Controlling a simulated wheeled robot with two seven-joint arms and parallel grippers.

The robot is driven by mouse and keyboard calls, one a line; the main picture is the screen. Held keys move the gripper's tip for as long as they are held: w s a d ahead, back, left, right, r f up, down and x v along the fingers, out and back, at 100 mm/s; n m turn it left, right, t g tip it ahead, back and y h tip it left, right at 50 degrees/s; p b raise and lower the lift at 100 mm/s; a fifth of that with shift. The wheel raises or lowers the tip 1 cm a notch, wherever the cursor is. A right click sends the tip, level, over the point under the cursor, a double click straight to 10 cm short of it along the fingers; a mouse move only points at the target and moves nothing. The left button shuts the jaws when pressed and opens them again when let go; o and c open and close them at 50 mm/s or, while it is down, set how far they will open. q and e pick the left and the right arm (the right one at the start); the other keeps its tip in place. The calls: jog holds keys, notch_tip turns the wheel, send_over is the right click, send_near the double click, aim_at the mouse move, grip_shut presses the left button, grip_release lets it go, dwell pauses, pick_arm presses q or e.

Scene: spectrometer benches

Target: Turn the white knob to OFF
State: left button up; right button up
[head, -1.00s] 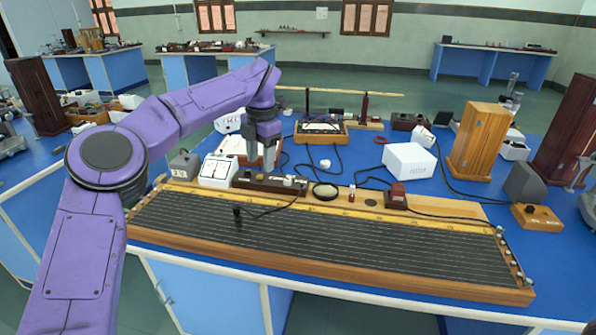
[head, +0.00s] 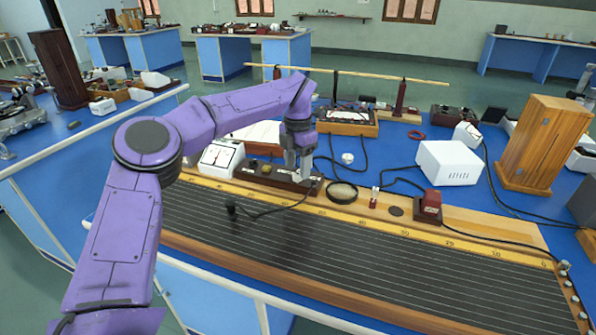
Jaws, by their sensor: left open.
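A long dark wooden box (head: 275,175) with pale labels sits at the back edge of the long board with wires. My left gripper (head: 299,176) points down over the right end of this box, its fingers open. The white knob is not clearly visible; the fingers cover the part of the box where pale knobs showed earlier. I cannot tell whether the fingers are around it or touching it, nor its setting. My right gripper is out of view.
The long wire board (head: 350,250) fills the front. A white meter (head: 221,158) stands left of the box, a round lens (head: 342,192) right of it. A white box (head: 448,163), a red-topped block (head: 429,203) and a wooden cabinet (head: 545,143) stand further right.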

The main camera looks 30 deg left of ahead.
pick_arm(q)
jog(key=shift+w+f, duration=0.1)
jog(key=shift+f, duration=0.55)
jog(key=shift+s+f, duration=0.15)
jog(key=shift+s, duration=0.1)
jog(key=shift+w, duration=0.1)
grip_shut()
